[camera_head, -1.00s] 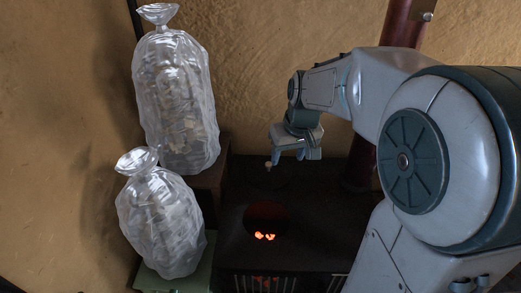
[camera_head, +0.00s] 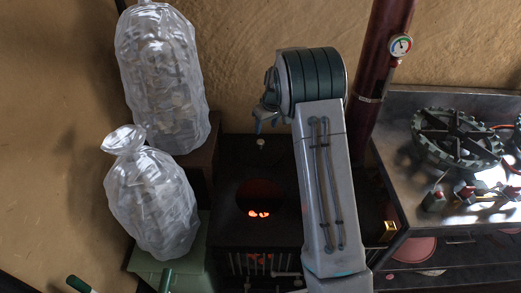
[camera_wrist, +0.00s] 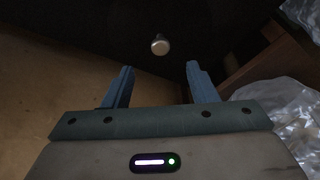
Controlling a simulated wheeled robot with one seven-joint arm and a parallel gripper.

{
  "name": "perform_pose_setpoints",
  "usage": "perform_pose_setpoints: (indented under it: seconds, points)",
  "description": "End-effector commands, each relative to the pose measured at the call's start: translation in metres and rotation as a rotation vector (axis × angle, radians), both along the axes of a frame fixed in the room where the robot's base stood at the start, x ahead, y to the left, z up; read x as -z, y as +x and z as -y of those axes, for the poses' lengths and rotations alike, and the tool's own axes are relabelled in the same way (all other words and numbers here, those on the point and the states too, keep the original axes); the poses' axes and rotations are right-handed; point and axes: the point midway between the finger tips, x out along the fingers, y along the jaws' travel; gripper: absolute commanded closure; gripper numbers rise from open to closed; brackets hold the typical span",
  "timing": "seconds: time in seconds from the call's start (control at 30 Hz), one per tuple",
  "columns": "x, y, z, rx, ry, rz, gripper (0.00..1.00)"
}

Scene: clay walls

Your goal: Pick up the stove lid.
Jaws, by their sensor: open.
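The stove lid shows mainly by its small pale knob (camera_head: 261,142), on the dark stove top behind the round opening. The lid's dark disc is hard to tell from the stove. In the wrist view the knob (camera_wrist: 160,45) is beyond my fingertips, near the middle between them. My gripper (camera_head: 265,124) is open and empty, just above and behind the knob in the head view. Its two blue fingers (camera_wrist: 160,68) are spread wide in the wrist view and do not touch the knob. The stove (camera_head: 232,226) has a round opening with orange embers.
Two clear plastic bags stand left of the stove, an upper one (camera_head: 168,80) and a lower one (camera_head: 150,205). A dark red pipe (camera_head: 384,60) with a gauge rises right of my arm.

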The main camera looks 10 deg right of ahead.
Motion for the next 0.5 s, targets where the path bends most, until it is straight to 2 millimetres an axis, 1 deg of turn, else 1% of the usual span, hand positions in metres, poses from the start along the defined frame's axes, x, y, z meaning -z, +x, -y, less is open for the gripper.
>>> perform_pose_setpoints:
  seconds: [0.03, 0.2, 0.3, 0.5]
  points:
    - [0.012, 0.001, -0.001, 0.000, 0.000, -0.005, 0.47]
    - [0.043, 0.010, -0.005, 0.000, 0.000, -0.003, 0.47]
    - [0.055, 0.014, -0.006, 0.001, 0.000, -0.002, 0.47]
    - [0.066, 0.017, -0.008, 0.001, 0.000, -0.002, 0.47]
